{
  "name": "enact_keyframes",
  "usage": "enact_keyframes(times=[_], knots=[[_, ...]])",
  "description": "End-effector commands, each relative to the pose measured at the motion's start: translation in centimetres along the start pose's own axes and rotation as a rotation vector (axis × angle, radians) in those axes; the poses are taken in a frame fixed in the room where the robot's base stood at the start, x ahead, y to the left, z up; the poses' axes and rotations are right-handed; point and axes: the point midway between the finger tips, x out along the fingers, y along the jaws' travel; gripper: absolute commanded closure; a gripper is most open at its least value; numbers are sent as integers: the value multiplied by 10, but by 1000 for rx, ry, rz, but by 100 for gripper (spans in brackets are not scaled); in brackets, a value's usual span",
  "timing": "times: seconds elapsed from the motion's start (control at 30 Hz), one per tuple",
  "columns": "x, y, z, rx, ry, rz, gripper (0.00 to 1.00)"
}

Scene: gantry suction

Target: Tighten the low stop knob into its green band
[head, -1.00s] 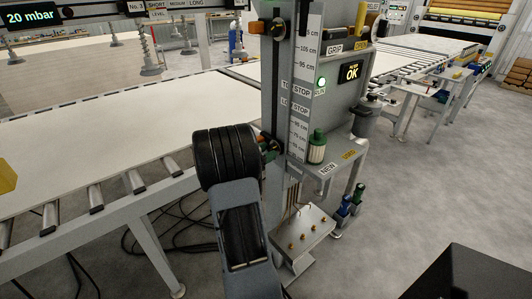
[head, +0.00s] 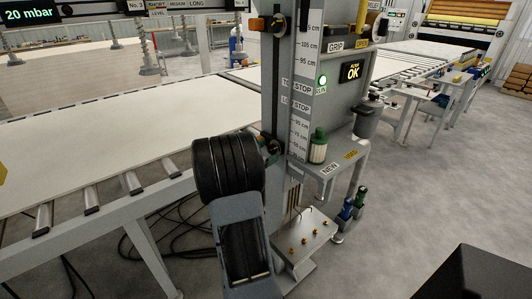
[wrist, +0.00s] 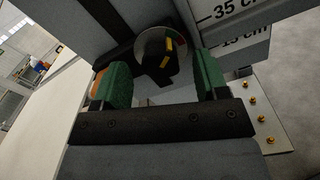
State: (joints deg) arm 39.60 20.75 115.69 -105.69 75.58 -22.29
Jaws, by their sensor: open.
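In the wrist view the low stop knob (wrist: 158,64) is black with a yellow mark. It sits in front of a round pale dial (wrist: 180,40) with a red part and a green part showing at its edge. The knob hides much of the dial, so I cannot tell which band the mark points to. My gripper (wrist: 160,72) is open, with one green-padded finger on each side of the knob. Gaps seem to show between pads and knob; contact is not clear.
A scale (head: 305,60) runs up the column. An upper stop with a black knob (head: 278,25) sits above. A small shelf (head: 345,160) holds a green-capped jar (head: 318,146). A plate with brass studs (head: 305,235) lies below. A roller table (head: 100,130) stands left; open floor lies right.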

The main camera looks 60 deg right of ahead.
Motion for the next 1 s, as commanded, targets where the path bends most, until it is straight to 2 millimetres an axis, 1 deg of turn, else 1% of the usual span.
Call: enact_keyframes(times=[0.17,0.27,0.37,0.7,0.8,1.0], knots=[[-1,0,0,-1,0,0,33],[-9,0,0,-1,0,2,33],[-23,1,-1,-1,2,4,33],[-92,1,0,0,2,4,33],[-109,1,0,0,2,4,33],[-131,1,0,0,1,3,33]])
